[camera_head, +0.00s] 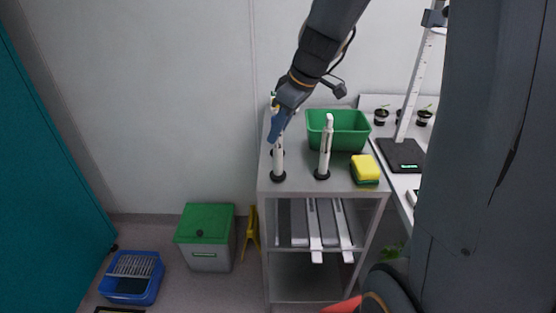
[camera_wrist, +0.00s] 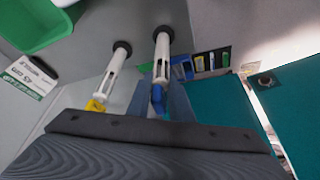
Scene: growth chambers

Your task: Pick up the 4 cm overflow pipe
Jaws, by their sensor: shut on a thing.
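Two white slotted pipes with black round bases stand on the grey bench. The left pipe (camera_head: 279,166) is upright, and my gripper (camera_head: 275,137) is shut on its upper part from above. In the wrist view this pipe (camera_wrist: 162,56) runs between the fingers of my gripper (camera_wrist: 160,92), with its black base at the far end. The right pipe (camera_head: 325,152) stands free a short way off and also shows in the wrist view (camera_wrist: 112,76). I cannot read any length on either pipe.
A green tub (camera_head: 345,141) stands behind the right pipe, and a yellow and green sponge (camera_head: 365,168) lies at the right. A black scale (camera_head: 402,153) and small pots are further right. A green-lidded bin (camera_head: 207,224) and a blue crate (camera_head: 131,278) stand on the floor.

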